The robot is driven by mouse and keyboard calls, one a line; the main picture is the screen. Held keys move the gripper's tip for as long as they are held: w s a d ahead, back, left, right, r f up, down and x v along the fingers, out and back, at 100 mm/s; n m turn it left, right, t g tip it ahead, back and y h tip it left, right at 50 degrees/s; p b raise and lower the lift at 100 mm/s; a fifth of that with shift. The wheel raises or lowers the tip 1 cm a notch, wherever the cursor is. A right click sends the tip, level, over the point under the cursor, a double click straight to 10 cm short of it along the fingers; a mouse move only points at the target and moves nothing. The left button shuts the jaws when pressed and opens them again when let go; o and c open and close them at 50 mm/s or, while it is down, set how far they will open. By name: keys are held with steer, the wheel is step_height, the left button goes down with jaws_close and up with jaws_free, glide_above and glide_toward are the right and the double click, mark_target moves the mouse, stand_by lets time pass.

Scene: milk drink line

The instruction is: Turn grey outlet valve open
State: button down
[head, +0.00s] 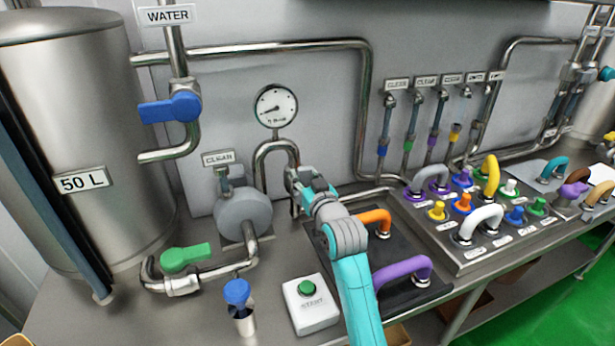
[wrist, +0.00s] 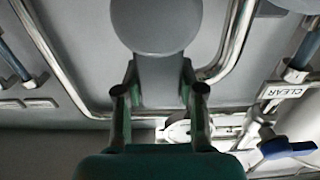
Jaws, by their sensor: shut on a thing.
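The grey valve handle (wrist: 158,72) fills the top middle of the wrist view, with a broad round end (wrist: 156,24) and a narrower neck. My gripper (wrist: 159,92) has one finger on each side of the neck and is shut on it. In the head view my gripper (head: 296,180) is at the wall piping, right of the round grey pump body. There the grey handle cannot be made out, as my gripper and arm cover that spot.
A round gauge (head: 275,106) is on the wall above my gripper. A green valve handle (head: 186,257), blue valve handle (head: 170,108) and START button box (head: 310,305) are to the left.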

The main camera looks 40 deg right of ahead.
steer(key=shift+a, duration=0.1)
stand_by(0.4)
steer(key=c, duration=0.7)
jaws_free()
steer(key=v, duration=1.2)
